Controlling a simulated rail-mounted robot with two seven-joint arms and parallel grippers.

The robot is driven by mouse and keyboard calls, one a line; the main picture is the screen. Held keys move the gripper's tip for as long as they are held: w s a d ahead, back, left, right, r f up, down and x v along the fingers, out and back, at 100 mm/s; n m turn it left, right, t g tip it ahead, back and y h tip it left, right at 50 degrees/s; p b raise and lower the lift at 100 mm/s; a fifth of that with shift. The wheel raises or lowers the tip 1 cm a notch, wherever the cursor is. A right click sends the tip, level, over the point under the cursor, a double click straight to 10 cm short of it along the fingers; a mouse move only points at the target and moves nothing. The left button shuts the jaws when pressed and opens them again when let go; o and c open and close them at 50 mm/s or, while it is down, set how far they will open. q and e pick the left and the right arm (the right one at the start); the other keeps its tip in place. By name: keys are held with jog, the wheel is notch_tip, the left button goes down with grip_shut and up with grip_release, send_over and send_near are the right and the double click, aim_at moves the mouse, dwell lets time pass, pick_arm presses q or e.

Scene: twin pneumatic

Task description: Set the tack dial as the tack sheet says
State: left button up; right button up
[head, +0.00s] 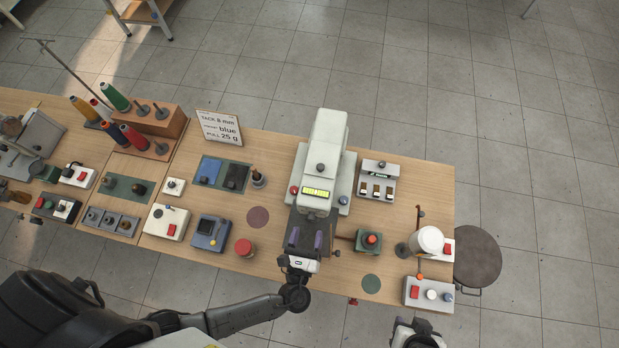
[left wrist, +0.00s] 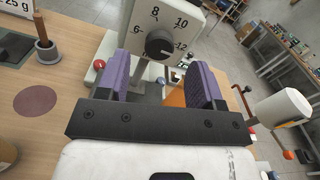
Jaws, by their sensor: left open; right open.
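The tack sheet (head: 219,128) stands at the back of the table and reads "TACK 8 mm", "blue" and "PULL 25 g". The tack dial is a black knob (left wrist: 159,44) on the white machine's face, with the numbers 6, 8, 10 and 12 around it. Its pale mark appears to point toward 12. My left gripper (head: 304,240) is in front of the machine (head: 328,140). In the left wrist view its purple-padded fingers (left wrist: 158,84) are open, with the knob seen beyond and between them, not gripped. My right gripper (head: 418,335) is at the bottom edge, away from the machine.
A lit yellow display (head: 317,192) and a red button are on the machine. A small red-buttoned box (head: 368,240) stands to its right, and a white cup (head: 429,240) farther right. A blue device (head: 210,232) and red button (head: 244,247) lie to the left.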

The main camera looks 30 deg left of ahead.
aim_at(310, 221)
pick_arm(q)
jog(key=shift+p+x, duration=0.35)
jog(key=shift+x, duration=1.5)
jog(key=shift+c, duration=0.2)
jog(key=c, duration=0.9)
